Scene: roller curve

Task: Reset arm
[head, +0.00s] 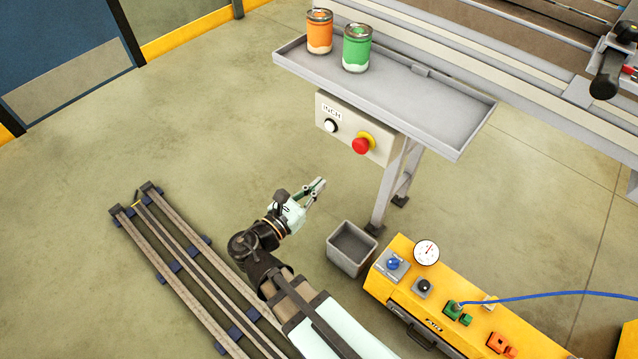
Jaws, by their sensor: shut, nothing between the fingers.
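My arm reaches up from the bottom of the head view, and my gripper (318,187) is at its end. It is in mid-picture, over the open floor as seen from above. The pale fingers point up and to the right and are shut with nothing between them. The gripper shows below the grey control box (354,128) and up-left of the grey bin (351,247); it appears apart from both.
A grey tray table (430,95) holds an orange can (319,34) and a green can (357,50). The control box carries a red button (361,146). A yellow unit (440,290) with a gauge (426,251) and blue hose (545,296) stands lower right.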

